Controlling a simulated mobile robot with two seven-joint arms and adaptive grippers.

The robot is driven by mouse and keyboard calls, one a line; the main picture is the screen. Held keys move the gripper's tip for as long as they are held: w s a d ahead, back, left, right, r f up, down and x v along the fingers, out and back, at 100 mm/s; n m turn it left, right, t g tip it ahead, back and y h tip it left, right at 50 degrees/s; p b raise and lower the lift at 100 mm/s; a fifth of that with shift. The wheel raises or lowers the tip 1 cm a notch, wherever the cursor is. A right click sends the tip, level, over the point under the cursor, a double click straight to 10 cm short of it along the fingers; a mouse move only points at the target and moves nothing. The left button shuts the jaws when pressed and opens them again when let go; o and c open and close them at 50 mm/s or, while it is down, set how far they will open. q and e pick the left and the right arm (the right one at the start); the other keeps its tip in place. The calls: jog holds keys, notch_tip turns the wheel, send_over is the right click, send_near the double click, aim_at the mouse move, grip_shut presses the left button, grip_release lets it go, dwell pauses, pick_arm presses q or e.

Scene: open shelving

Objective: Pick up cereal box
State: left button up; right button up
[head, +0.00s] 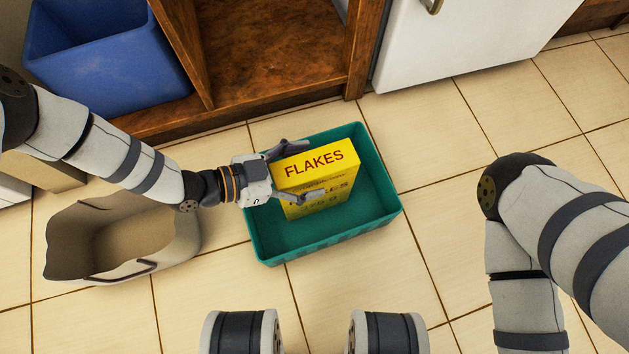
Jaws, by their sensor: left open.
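A yellow cereal box (314,163) marked FLAKES stands in a green bin (340,238) on the tiled floor. My left gripper (305,171) comes in from the left and is open, with its two fingers on either side of the box's left part. One finger lies beyond the box's far side and the other lies along its near face. I cannot tell whether the fingers touch the box.
A beige basket (172,254) stands on the floor left of the green bin. A blue bin (105,55) sits in the wooden shelving (262,110) behind. A white cabinet (455,45) stands at the back right. The floor tiles right of the green bin are clear.

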pick_arm(q)
jog(key=shift+r, duration=0.1)
grip_shut()
